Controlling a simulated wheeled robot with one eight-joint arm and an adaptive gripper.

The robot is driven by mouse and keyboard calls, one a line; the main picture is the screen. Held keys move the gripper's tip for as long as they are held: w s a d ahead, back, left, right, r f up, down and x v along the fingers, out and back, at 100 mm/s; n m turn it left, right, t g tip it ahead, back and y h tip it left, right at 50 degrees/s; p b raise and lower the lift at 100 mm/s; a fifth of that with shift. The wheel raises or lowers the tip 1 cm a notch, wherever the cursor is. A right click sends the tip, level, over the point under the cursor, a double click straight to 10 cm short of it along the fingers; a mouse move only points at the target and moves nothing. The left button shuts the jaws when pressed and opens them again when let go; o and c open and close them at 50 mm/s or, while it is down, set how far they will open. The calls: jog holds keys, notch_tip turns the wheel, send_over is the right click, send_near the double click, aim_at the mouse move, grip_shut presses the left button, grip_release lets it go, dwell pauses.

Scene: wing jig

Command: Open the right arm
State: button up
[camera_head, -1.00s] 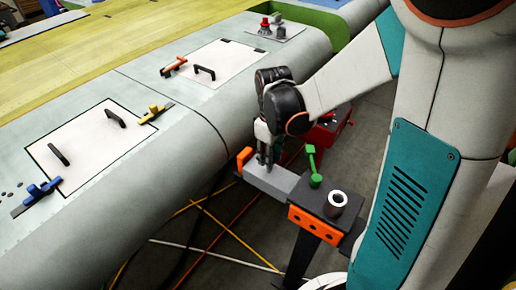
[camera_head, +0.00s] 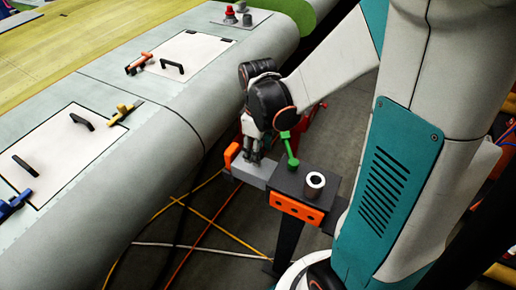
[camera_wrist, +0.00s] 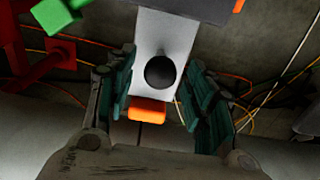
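The right arm appears to be the light grey bar (camera_head: 256,172) with an orange end (camera_head: 232,154). It juts from a dark stand (camera_head: 303,185) beside the wing's rounded edge. My gripper (camera_head: 254,155) points down over the bar near its orange end. In the wrist view the bar (camera_wrist: 165,35) carries a round black knob (camera_wrist: 160,72), with the orange end (camera_wrist: 148,111) below it. My gripper's fingers (camera_wrist: 160,95) are spread, one on each side of the bar. Contact with the knob or bar cannot be told.
A green lever (camera_head: 289,150) and a white ring (camera_head: 315,182) stand on the dark stand, which has an orange front plate (camera_head: 297,208). The wing (camera_head: 140,120) with panels and handles runs along the left. Red equipment (camera_head: 312,125) stands behind. Cables (camera_head: 200,225) cross the floor.

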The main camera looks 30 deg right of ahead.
jog(key=shift+r, duration=0.15)
notch_tip(320, 180, up, 12)
jog(key=shift+s, duration=0.15)
dwell(0.4)
jog(key=shift+a, duration=0.1)
jog(key=s+a+m+t+b, duration=0.4)
jog(key=s+a+m+t, duration=0.1)
jog(key=s+m+t, duration=0.1)
jog(key=shift+s+f+m+t, duration=0.45)
jog(key=shift+s+t, duration=0.15)
jog(key=shift+s, duration=0.45)
jog(key=shift+a, duration=0.1)
dwell(0.9)
